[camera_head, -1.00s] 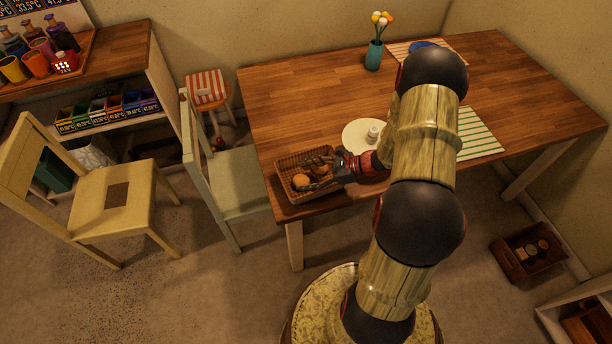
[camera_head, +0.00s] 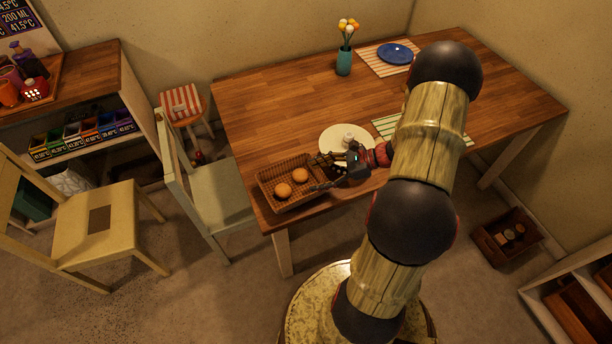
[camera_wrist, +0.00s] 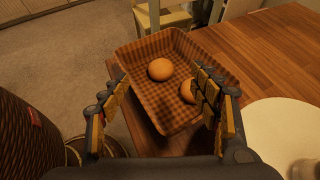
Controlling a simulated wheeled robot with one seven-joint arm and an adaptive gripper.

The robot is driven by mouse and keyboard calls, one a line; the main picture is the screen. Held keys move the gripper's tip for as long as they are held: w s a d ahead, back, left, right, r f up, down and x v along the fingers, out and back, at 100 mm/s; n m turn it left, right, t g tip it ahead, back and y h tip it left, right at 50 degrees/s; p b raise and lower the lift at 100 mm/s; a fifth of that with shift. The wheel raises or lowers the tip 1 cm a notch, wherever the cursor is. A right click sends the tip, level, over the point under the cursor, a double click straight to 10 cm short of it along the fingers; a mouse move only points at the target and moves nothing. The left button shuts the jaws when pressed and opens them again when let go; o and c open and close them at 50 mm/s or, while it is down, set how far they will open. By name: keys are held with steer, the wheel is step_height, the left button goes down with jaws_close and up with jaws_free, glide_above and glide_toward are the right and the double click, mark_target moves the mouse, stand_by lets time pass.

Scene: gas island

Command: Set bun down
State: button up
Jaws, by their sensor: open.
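Two round brown buns lie in a woven basket (camera_head: 262,184) near the table's front left corner. One bun (camera_head: 283,190) is nearer the front and the other bun (camera_head: 300,175) lies to its right. In the wrist view, one bun (camera_wrist: 160,69) shows whole in the basket (camera_wrist: 143,51), and the other bun (camera_wrist: 187,91) is partly hidden by a finger. My gripper (camera_head: 321,173) is open and empty at the basket's right side. In the wrist view my gripper (camera_wrist: 162,108) has its fingers wide apart, with the basket beyond them.
A teal vase (camera_head: 344,62) with flowers and a blue plate (camera_head: 395,54) stand farther back. A pale green chair (camera_head: 205,195) is close on the left. The table's middle is clear.

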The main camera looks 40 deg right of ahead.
steer(key=s+a+r+n+g+h, duration=0.25)
steer(key=a+r+n+g, duration=0.35)
steer(key=a+r+n, duration=0.85)
steer(key=s+a+r+n+t+h, duration=0.1)
steer(key=s+a+r+n+h, duration=0.2)
steer(key=r, duration=0.5)
steer(key=s+a+r+n+t+h, duration=0.2)
steer(key=s+a+r+n+h, duration=0.1)
steer(key=s+a+r+n, duration=0.2)
steer(key=shift+s+r+n+t+h, duration=0.35)
steer(key=shift+s+r+n, duration=0.65)
steer(key=shift+r+n, duration=0.65)
steer(key=shift+f, duration=0.15)
